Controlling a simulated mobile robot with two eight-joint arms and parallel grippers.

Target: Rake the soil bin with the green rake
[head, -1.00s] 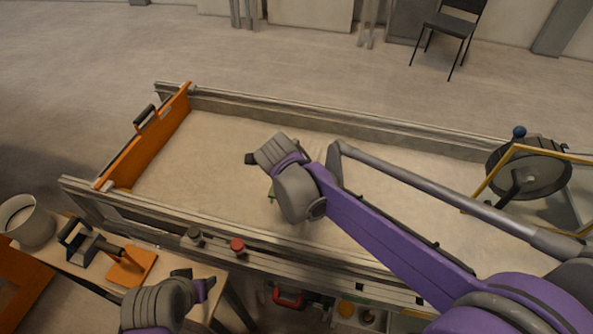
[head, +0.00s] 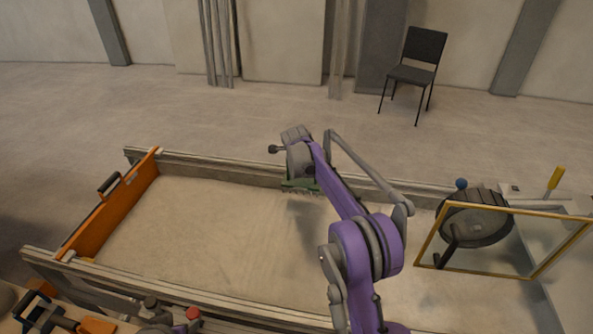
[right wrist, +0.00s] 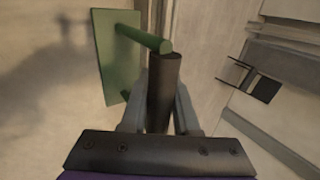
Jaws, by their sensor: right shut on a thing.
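The green rake (head: 300,186) is at the far long side of the soil bin (head: 200,168), with its head close to the far wall. Its teeth point down; I cannot tell if they touch the pale soil (head: 190,225). In the right wrist view the green rake head (right wrist: 116,55) is left of the dark handle (right wrist: 163,85). My right gripper (right wrist: 158,115) is shut around that handle. In the head view my right gripper (head: 285,150) is above the far wall.
An orange end board (head: 112,210) closes the bin's left end. A yellow-framed clear panel (head: 500,272) and a dark round drum (head: 475,222) are at the right end. Red knob (head: 193,313) on the near rail. A chair (head: 415,72) stands beyond on open floor.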

